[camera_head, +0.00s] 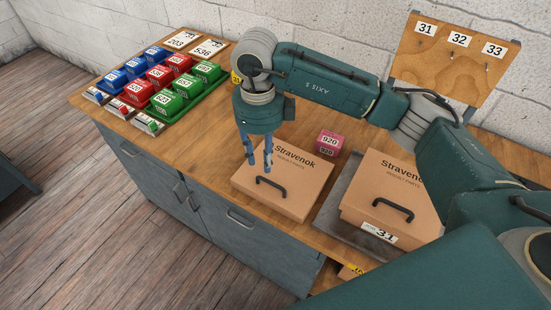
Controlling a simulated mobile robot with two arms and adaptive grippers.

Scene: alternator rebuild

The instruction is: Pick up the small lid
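Two tan lids or boxes printed "Stravenok" with black bar handles are on the bench in the head view. The left one (292,197) is lower and sits by the front edge. The right one (375,180) stands taller and bears a tag reading 31. I cannot tell for sure which is the small lid. My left gripper is out of view.
Blue, red and green numbered bins (165,77) fill the bench's left end. A pink block (329,143) marked 920 stands behind the two tan items. A wooden board (455,55) with hooks 31, 32 and 33 rises at the back right. Bare bench (210,130) lies left of the gripper.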

